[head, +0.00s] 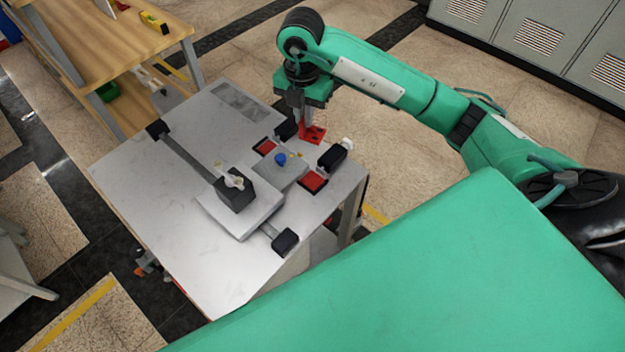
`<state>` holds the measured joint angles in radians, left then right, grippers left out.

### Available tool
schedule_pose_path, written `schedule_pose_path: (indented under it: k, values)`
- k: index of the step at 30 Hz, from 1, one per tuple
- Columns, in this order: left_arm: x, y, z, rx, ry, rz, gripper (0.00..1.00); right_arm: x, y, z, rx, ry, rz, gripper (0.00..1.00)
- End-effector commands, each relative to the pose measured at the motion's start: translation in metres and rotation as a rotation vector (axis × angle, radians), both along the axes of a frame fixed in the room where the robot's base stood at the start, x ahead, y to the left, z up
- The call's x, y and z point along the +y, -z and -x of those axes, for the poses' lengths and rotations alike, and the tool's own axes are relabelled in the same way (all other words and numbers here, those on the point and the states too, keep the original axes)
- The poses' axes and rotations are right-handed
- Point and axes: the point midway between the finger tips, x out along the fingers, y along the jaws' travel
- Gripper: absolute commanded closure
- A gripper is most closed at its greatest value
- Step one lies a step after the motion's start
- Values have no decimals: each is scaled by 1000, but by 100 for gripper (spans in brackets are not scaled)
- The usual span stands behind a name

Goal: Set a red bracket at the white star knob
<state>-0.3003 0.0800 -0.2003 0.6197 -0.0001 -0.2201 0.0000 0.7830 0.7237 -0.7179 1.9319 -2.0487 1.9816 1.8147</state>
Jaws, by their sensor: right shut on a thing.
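My right gripper (301,118) reaches down from the upper right and is shut on a red bracket (313,134) at the far right edge of the grey table (135,185). Whether the bracket touches the tabletop cannot be told. A small white knob (347,143) sits at a black block just right of and nearer than the bracket. Another whitish piece (234,181) sits on the larger black block; which is the star knob is too small to tell. A blue knob (281,159) stands on a grey plate between two red pads. My left gripper is not in view.
A black block (333,157) stands close to the held bracket. Red pads (313,181) and (265,146) flank the grey plate (285,175). A grey bar (188,152) crosses the table to the larger black block (236,196). The table's left side is clear. A wooden shelf (105,45) stands behind.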

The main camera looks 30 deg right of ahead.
Motion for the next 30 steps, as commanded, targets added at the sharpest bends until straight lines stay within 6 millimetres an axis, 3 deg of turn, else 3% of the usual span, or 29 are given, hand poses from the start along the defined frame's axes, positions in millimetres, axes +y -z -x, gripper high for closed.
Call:
schedule_pose_path:
  k: [6,13,17,30]
  values:
    - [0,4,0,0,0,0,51,-2,-8,-4,-1,209,-5,100]
    - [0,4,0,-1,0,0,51,-2,-1,-4,4,279,-8,100]
    - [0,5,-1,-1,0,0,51,-2,22,-3,7,281,-7,100]
    - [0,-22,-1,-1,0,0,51,-3,129,-3,4,278,-5,100]
